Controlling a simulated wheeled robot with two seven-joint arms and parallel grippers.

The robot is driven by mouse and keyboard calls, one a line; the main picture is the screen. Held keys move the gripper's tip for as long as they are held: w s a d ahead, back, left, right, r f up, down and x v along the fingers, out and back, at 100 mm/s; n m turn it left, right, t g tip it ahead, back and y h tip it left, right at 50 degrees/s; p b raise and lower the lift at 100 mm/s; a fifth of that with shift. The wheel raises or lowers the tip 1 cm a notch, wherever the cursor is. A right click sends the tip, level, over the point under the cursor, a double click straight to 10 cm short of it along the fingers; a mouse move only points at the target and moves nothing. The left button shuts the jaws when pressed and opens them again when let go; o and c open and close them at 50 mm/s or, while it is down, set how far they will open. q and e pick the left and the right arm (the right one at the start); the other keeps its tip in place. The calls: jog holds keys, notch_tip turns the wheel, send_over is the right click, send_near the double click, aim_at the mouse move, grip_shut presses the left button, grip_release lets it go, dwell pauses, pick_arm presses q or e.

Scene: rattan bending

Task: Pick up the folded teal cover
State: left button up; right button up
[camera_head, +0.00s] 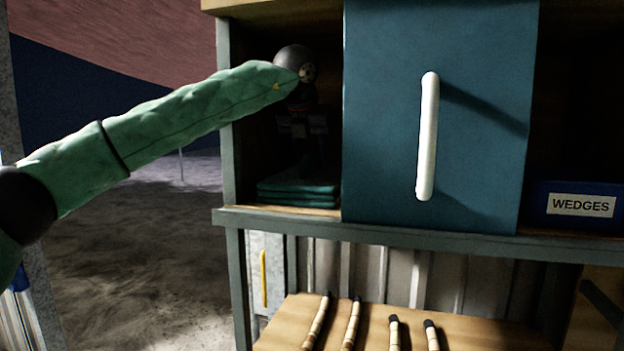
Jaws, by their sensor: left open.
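The folded teal cover (297,189) lies as a flat stack on the floor of the shelf, in the dark opening left of the blue panel. My left arm, in a green sleeve, comes in from the left and reaches into this opening. My left gripper (302,143) points down above the teal cover. It is dark and in shadow; its fingers look open, and I cannot tell if they touch the cover. My right gripper is not in view.
A blue sliding-looking panel (385,120) with a white upright handle (427,135) stands right of the opening. A grey post bounds the opening at left. A blue bin labelled WEDGES (580,222) sits at right. Several rattan sticks (352,322) lie on a wooden surface below.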

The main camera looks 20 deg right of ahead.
pick_arm(q)
grip_shut()
jog(key=shift+r, duration=0.1)
dwell(0.4)
